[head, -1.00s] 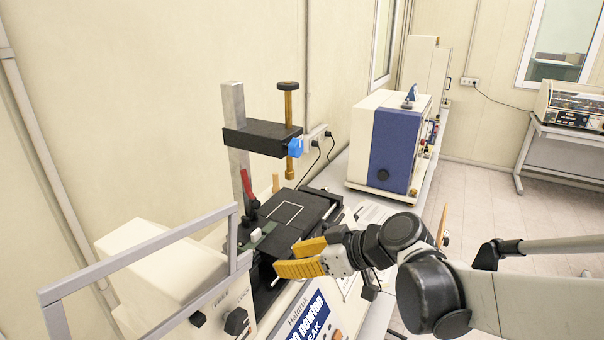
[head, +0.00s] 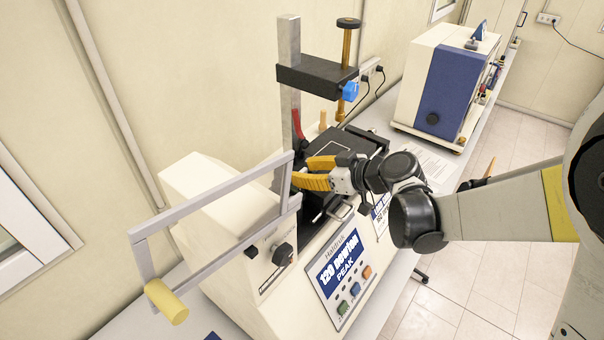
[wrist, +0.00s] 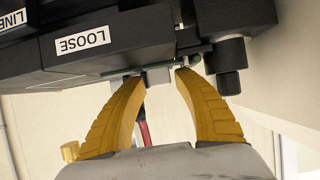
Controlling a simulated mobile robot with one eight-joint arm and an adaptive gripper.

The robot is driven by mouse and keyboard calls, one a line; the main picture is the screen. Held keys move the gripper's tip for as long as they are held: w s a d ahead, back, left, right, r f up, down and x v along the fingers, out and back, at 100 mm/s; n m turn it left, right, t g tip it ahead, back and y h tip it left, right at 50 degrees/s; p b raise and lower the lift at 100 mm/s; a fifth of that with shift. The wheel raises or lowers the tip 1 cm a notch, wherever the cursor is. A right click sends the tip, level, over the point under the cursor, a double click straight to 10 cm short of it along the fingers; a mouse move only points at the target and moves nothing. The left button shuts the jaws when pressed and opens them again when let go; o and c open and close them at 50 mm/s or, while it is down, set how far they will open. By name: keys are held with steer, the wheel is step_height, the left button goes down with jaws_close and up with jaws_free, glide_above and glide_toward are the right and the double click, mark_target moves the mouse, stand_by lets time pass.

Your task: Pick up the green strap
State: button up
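My gripper (head: 306,172) has yellow fingers and reaches over the front left of the black clamp bed (head: 350,147), below the upright metal column. In the wrist view my gripper (wrist: 160,75) is open, its two fingertips apart on either side of a small pale grey block (wrist: 158,78). A thin dark greenish edge (wrist: 196,50) runs by the fingertips under the black block; it may be the green strap seen edge-on, but I cannot tell for sure. In the head view the strap is hidden behind my fingers.
A "LOOSE" label (wrist: 83,39) sits on the black part. A grey frame (head: 215,205) with a yellow roller (head: 166,302) stands in front of the tester. The black overhead arm (head: 317,77) and brass screw (head: 345,75) are above. A blue and cream machine (head: 445,85) stands behind.

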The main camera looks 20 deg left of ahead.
steer(key=shift+w+a+f, duration=0.15)
steer(key=shift+a+f, duration=0.05)
steer(key=shift+a, duration=0.2)
steer(key=shift+d, duration=0.1)
steer(key=shift+c, duration=0.4)
steer(key=c, duration=0.6)
steer(key=shift+c, duration=0.2)
steer(key=shift+r, duration=0.1)
steer(key=shift+c, duration=0.2)
